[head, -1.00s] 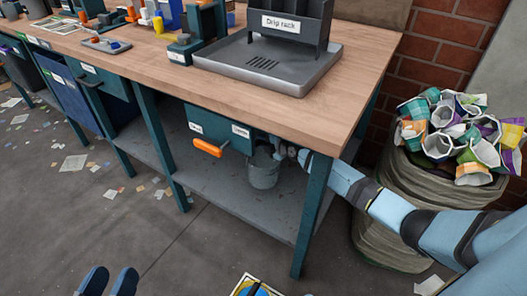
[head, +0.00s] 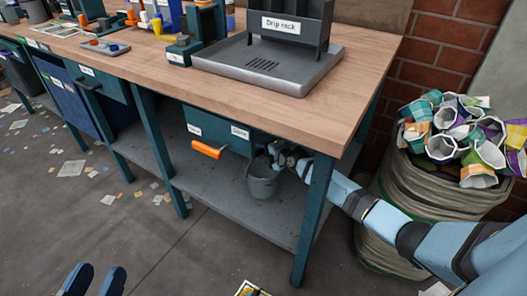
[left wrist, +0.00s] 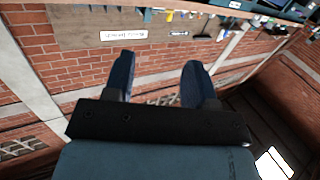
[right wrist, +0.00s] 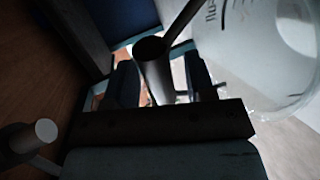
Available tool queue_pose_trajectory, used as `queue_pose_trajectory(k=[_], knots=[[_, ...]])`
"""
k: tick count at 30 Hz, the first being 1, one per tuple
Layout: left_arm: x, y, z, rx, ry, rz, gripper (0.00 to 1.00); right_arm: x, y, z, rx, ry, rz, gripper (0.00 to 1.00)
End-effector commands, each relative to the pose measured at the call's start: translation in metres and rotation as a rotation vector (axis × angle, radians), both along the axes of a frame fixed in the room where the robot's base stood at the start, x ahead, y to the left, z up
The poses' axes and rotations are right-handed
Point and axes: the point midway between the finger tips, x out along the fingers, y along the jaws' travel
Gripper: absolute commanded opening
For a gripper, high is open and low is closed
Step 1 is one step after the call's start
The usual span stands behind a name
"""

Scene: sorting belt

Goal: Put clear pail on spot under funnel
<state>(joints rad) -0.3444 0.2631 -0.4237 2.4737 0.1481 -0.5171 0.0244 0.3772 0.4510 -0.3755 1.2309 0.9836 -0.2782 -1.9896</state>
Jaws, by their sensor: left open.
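The clear pail (head: 262,183), greyish and see-through, is upright on or just above the lower shelf, below the teal box. In the right wrist view, the pail (right wrist: 262,60) is at the upper right. The right gripper's fingers (right wrist: 162,82) stand apart on either side of a dark-ended cylinder, with a gap showing; a thin rod runs from its end. My left gripper (head: 92,281) is open and empty low in the head view; it also shows in the left wrist view (left wrist: 158,80). The funnel and spot cannot be made out.
The teal box (head: 222,130) with an orange handle (head: 206,150) hangs under the workbench (head: 150,62). A table leg (head: 315,215) stands in front of my right arm. A sack of crumpled cups (head: 420,215) is at the right. The lower shelf (head: 215,190) has bare room left of the pail.

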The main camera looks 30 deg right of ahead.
Motion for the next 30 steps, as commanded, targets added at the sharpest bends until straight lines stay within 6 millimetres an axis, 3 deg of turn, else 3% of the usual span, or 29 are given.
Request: queue_pose_trajectory(k=[7,16,21,30], knots=[[0.001,0.000,0.008,-0.006,0.002,-0.003,0.51,0.000,0.000,0.006,0.002,0.001,-0.001,0.50],[-0.012,-0.006,0.008,-0.077,0.126,0.003,0.51,-0.055,-0.017,0.027,-0.004,0.002,0.001,0.50],[-0.012,-0.005,0.028,-0.128,0.066,0.024,0.51,-0.085,-0.025,0.037,-0.002,0.002,0.002,0.50],[-0.012,-0.004,0.041,-0.150,0.017,0.035,0.51,-0.108,-0.033,0.044,0.001,0.000,0.000,0.50]])
